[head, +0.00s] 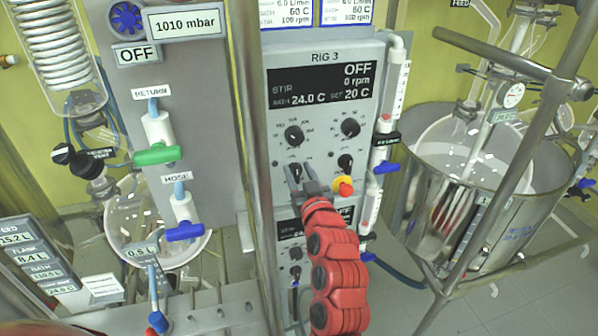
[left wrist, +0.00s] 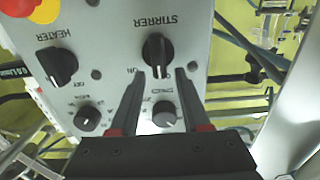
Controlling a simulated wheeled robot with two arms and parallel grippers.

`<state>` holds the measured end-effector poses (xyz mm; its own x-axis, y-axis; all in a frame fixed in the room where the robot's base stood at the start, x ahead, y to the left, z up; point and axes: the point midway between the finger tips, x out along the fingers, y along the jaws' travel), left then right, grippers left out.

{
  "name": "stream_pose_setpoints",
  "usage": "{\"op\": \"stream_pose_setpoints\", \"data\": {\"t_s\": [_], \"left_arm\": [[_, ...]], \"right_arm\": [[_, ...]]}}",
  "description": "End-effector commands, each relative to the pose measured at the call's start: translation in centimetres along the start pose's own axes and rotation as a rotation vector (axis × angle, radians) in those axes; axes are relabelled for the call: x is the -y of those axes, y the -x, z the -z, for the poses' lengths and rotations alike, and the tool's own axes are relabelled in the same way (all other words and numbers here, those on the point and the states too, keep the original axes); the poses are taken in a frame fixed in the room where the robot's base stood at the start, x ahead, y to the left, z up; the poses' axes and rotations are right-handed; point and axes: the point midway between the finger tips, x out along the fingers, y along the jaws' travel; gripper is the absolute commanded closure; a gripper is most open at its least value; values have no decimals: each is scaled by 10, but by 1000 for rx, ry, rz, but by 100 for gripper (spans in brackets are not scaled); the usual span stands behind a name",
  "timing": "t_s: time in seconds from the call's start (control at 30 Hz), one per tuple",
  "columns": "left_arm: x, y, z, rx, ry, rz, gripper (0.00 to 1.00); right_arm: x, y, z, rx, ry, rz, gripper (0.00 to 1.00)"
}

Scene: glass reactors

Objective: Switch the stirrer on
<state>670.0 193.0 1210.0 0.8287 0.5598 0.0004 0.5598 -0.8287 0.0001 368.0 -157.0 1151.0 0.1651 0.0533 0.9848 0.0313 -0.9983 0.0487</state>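The RIG 3 panel (head: 322,125) has a display (head: 322,87) reading OFF and 0 rpm for STIR. The black STIRRER knob (left wrist: 157,50) shows upside down in the left wrist view, with an ON label beside it. In the head view it is mostly hidden by my gripper. My left gripper (head: 300,182) is at the panel, and its fingers also show in the left wrist view (left wrist: 160,74). They are open, with one fingertip on each side of the knob's near end. Contact cannot be told. My right gripper is not in view.
The HEATER knob (left wrist: 58,66) is close beside the stirrer knob. A red button on a yellow base (head: 345,188) sits just right of my gripper. Dials (head: 294,136) are above. A steel pole stands left of the panel; a valve with a blue handle (head: 386,167) is to its right.

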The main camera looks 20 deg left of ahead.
Motion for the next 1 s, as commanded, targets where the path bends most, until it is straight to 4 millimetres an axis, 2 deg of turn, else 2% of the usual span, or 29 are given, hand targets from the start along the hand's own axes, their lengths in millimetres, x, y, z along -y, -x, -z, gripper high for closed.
{"op": "stream_pose_setpoints", "data": {"t_s": [0.03, 0.23, 0.67, 1.0], "left_arm": [[0, 0, 0, 0, 0, 0, 65], [0, 0, 0, 0, 0, 0, 100], [-1, 0, 0, 1, -21, -1, 100], [-6, 1, 0, -1, -211, -1, 100]], "right_arm": [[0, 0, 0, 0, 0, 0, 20], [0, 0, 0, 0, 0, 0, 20], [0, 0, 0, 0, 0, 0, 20], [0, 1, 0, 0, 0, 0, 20]]}}
